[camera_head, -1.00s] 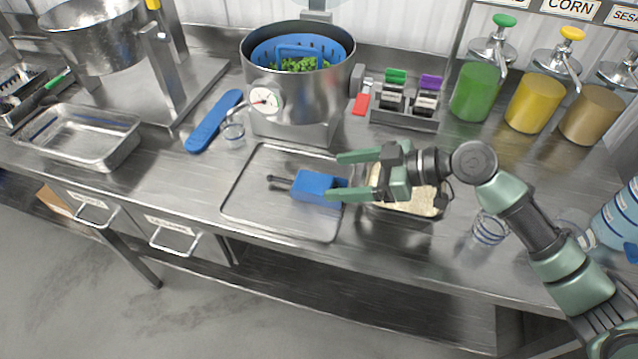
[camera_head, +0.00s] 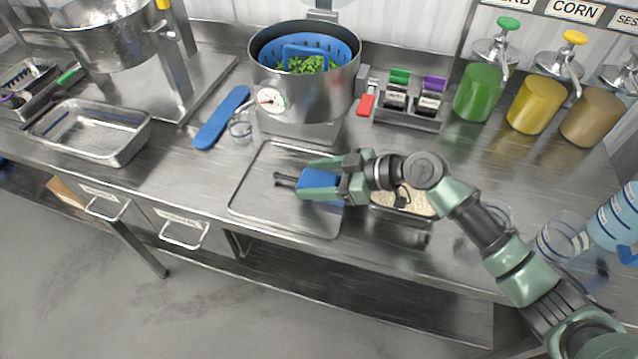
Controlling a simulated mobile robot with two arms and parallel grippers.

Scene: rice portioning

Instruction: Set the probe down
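The probe has a blue body (camera_head: 320,181) with dark prongs pointing left. It lies at the right part of the flat metal tray (camera_head: 262,212), or just above it; I cannot tell whether it touches. My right gripper (camera_head: 308,178) is at the probe from the right, its two green fingers on either side of the blue body. The fingers are apart with the body between them; whether they press on it is not clear. The gripper covers part of the body. My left gripper is not in view.
A pan of grain (camera_head: 405,203) stands right of the tray, partly under my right arm. A steel pot (camera_head: 305,92) with a blue basket of greens stands behind. An empty metal pan (camera_head: 92,133) is farther left.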

